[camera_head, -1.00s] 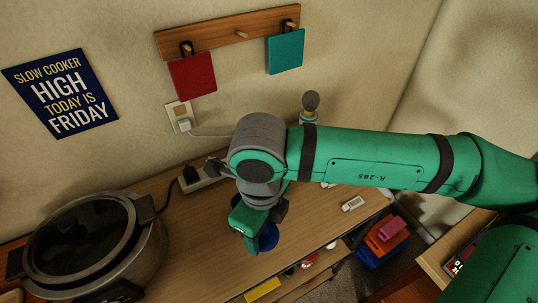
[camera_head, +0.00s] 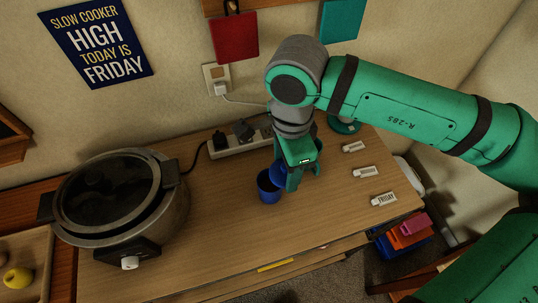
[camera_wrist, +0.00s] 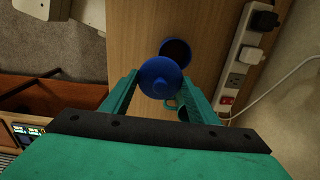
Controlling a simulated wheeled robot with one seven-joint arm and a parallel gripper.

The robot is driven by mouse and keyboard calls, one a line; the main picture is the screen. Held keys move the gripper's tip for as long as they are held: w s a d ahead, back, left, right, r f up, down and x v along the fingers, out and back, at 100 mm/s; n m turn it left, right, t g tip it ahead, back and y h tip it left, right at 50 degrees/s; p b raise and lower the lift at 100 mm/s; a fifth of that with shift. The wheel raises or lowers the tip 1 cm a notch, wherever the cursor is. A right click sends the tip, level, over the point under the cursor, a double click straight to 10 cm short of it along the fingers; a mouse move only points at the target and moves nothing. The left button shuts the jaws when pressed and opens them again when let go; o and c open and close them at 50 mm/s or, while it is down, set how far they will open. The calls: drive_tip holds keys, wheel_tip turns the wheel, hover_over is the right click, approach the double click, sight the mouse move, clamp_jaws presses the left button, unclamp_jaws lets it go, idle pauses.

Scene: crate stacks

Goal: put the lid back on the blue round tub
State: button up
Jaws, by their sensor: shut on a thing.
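The blue round tub (camera_head: 269,190) stands upright and open on the wooden tabletop. Its dark inside shows in the wrist view (camera_wrist: 176,50). My gripper (camera_head: 293,183) is shut on the blue round lid (camera_wrist: 160,77), which has a small knob on top. In the head view the lid (camera_head: 279,172) is partly hidden by my fingers, just above and right of the tub. In the wrist view the lid overlaps the tub's near edge. It is not seated on the rim. I cannot tell whether they touch.
A slow cooker (camera_head: 118,205) stands at the left of the tabletop (camera_head: 225,240). A power strip (camera_head: 240,142) with plugs lies behind the tub. Several small white labelled tags (camera_head: 367,172) lie to the right. The tabletop in front of the tub is clear.

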sight(270, 172)
drive_tip(key=shift+w+a+f+n, duration=0.3)
drive_tip(key=shift+a+f+n, duration=0.2)
drive_tip(key=shift+f+n, duration=0.4)
drive_tip(key=shift+w+a+f+n, duration=0.3)
drive_tip(key=shift+a+f+n, duration=0.25)
drive_tip(key=shift+f+n, duration=0.35)
drive_tip(key=shift+w+a+f+n, duration=0.3)
drive_tip(key=shift+a+f+n, duration=0.2)
drive_tip(key=shift+f+n, duration=0.4)
drive_tip(key=shift+a+f, duration=0.1)
drive_tip(key=shift+f, duration=0.05)
drive_tip(key=shift+w, duration=0.15)
drive_tip(key=shift+d, duration=0.2)
drive_tip(key=shift+a+f, duration=0.15)
drive_tip(key=shift+a, duration=0.05)
